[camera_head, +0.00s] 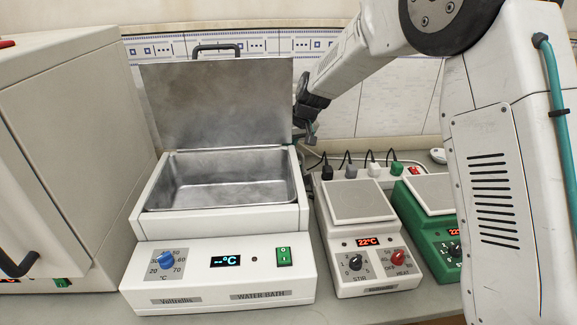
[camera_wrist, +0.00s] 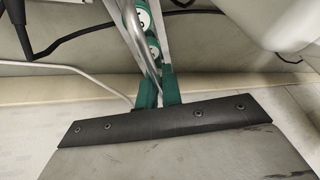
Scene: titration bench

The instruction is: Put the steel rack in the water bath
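The water bath (camera_head: 218,277) is a white box at the left middle of the head view. Its steel lid (camera_head: 215,102) stands raised at the back, with a dark handle (camera_head: 217,47) on top. The open steel basin (camera_head: 222,180) looks empty. My gripper (camera_head: 309,138) is just right of the lid's right edge, above the back right corner of the bath. Whether it touches the lid, I cannot tell. In the wrist view green finger parts (camera_wrist: 158,92) show close together with metal bars between or behind them; their opening is unclear.
A white hotplate stirrer (camera_head: 365,245) reading 22°C stands right of the bath, and a green one (camera_head: 437,222) beyond it. A power strip with plugs (camera_head: 397,168) lies behind them. A large white cabinet (camera_head: 70,140) stands close on the left.

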